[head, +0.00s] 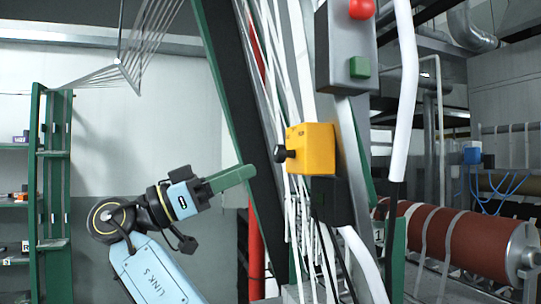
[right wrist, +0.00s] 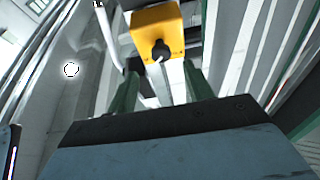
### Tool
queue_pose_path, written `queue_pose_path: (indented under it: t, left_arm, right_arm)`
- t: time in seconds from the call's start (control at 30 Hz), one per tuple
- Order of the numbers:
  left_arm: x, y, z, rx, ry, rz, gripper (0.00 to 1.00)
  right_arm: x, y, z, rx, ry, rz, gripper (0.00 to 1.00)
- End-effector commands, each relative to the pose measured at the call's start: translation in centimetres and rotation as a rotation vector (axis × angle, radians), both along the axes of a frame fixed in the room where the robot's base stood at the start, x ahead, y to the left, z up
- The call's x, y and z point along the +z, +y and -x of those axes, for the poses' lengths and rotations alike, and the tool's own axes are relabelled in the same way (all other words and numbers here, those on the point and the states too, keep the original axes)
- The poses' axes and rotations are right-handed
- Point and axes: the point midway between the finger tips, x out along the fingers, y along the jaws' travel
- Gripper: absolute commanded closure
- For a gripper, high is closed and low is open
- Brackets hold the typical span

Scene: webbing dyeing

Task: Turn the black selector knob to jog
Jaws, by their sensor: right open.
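The black selector knob (head: 281,154) sticks out from the left face of a yellow box (head: 316,150) on the machine frame. In the right wrist view the knob (right wrist: 160,49) shows on the yellow box (right wrist: 158,22) at top centre, with a small pale mark on it. The lettering on the box is too small to read surely. My right gripper (head: 246,174) points at the knob from the left, a little lower and apart from it. In the right wrist view its green fingers are spread, with the knob between and beyond them. My left gripper is out of view.
A grey control box (head: 337,50) with a red button (head: 361,9) and a green button (head: 359,67) sits above the yellow box. White webbing strands (head: 302,60) run close behind it. A dark, green-edged beam (head: 241,110) slants behind my fingers. A red-brown roller (head: 455,240) lies at right.

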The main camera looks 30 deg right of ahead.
Motion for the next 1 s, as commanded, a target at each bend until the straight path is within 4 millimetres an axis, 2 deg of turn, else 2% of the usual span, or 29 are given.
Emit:
queue_pose_path:
  t: [0.1,0.33,0.5,0.77,1.0]
  left_arm:
    - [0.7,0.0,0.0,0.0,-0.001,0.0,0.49]
    - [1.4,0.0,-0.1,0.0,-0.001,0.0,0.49]
    - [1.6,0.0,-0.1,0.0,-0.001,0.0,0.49]
    - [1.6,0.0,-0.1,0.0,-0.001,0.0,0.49]
    - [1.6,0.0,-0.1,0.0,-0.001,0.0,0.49]
  right_arm:
    - [1.2,-2.5,0.6,-0.002,-0.002,0.0,0.48]
    - [2.5,-5.6,1.3,-0.001,0.001,0.0,0.48]
    - [2.8,-6.5,1.5,0.0,0.002,-0.001,0.48]
    - [2.8,-6.6,1.5,0.0,0.003,-0.001,0.48]
    - [2.8,-6.6,1.5,0.0,0.002,-0.001,0.77]
